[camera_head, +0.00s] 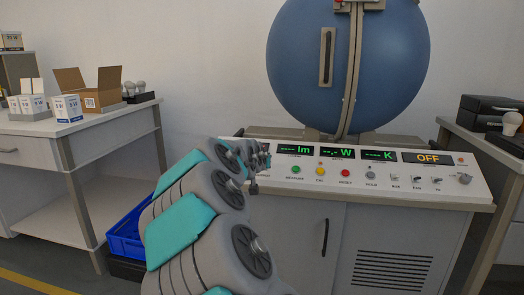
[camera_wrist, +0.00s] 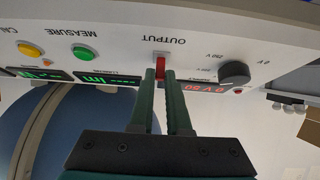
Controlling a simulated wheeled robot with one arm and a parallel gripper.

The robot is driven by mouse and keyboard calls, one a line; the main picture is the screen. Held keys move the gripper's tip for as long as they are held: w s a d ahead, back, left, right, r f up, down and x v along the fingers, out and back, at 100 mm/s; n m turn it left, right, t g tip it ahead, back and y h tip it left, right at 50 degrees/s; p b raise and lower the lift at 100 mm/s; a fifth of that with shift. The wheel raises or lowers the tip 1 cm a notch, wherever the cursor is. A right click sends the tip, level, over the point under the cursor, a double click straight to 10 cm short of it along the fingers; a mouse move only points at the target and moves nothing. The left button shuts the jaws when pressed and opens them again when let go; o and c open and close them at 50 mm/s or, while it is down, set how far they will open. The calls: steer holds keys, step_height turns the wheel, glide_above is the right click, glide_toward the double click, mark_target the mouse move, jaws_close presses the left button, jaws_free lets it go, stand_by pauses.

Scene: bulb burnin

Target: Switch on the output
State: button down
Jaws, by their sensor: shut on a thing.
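The red OUTPUT switch (camera_wrist: 160,66) sits on the white sloped control panel (camera_wrist: 215,22), under the label OUTPUT, in the upside-down wrist view. My gripper (camera_wrist: 161,76) has its two dark green fingers shut on the switch, one at each side. In the head view my gripper (camera_head: 254,187) is at the left end of the panel (camera_head: 320,181), and my arm hides the switch there. A black knob (camera_wrist: 234,74) marked with volts and a red-lit readout (camera_wrist: 207,87) are beside the switch. Whether the switch is on or off, I cannot tell.
The panel has lit green displays (camera_head: 337,153), an orange OFF display (camera_head: 428,158), coloured buttons (camera_head: 320,171) and small toggles (camera_head: 416,179). A big blue sphere (camera_head: 300,70) stands behind. A left table (camera_head: 120,112) holds boxes; a blue crate (camera_head: 127,238) is below.

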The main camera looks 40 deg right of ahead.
steer(key=p, duration=0.1)
steer(key=r+y+p, duration=0.1)
steer(key=g, duration=0.1)
steer(key=shift+w+d+r+y+p, duration=0.25)
steer(key=shift+d+r+y+p, duration=0.05)
steer(key=shift+p, duration=0.1)
steer(key=shift+w+d+g+y+p, duration=0.2)
steer(key=shift+g+y+p, duration=0.4)
steer(key=shift+p, duration=0.3)
steer(key=shift+w+d+g+y+p, duration=0.2)
steer(key=shift+d+g+y+p, duration=0.05)
steer(key=shift+g+y+p, duration=0.3)
steer(key=shift+d+f, duration=0.1)
steer(key=shift+f, duration=0.05)
steer(key=shift+w+d+g+y, duration=0.15)
steer(key=shift+g+y, duration=0.2)
steer(key=shift+y, duration=0.2)
steer(key=shift+d+g+y, duration=0.1)
steer(key=shift+g+y, duration=0.2)
steer(key=c, duration=0.9)
jaws_free()
